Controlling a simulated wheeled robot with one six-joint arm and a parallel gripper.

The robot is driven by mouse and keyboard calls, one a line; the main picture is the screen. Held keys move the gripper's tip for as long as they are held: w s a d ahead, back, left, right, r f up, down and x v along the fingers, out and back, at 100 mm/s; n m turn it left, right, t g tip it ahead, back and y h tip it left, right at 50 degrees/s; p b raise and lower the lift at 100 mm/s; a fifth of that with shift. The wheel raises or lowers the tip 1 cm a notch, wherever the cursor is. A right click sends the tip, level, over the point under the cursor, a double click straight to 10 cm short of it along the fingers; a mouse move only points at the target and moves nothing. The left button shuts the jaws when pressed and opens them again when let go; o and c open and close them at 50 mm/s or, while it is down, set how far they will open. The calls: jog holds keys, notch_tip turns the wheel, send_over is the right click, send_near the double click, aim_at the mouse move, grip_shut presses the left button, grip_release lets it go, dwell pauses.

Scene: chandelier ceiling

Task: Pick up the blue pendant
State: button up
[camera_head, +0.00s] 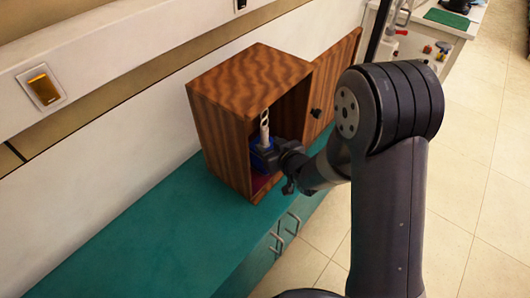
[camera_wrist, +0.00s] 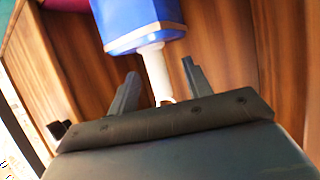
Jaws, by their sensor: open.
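The blue pendant (camera_head: 260,161) is inside an open wooden cabinet (camera_head: 222,130), with a pale stem rising above its blue body. In the wrist view the blue body (camera_wrist: 138,20) is at the top, and a white stem (camera_wrist: 155,68) extends from it between my fingers. My gripper (camera_wrist: 160,72) is open, with one finger on each side of the stem and visible gaps. In the head view my gripper (camera_head: 276,153) reaches into the cabinet opening and hides part of the pendant.
The cabinet stands on a teal counter (camera_head: 150,240). Its wooden door (camera_head: 332,80), with a dark knob, is swung open to the right. The cabinet's side walls are close around my gripper. A reddish floor shows inside. A white workbench (camera_head: 425,45) stands at the upper right.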

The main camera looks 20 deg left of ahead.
aim_at(266, 140)
jog(key=x, duration=0.5)
jog(key=shift+w+d+r, duration=0.15)
jog(key=shift+w+d, duration=0.05)
jog(key=shift+w, duration=0.1)
grip_shut()
jog(key=shift+r, duration=0.1)
dwell(0.4)
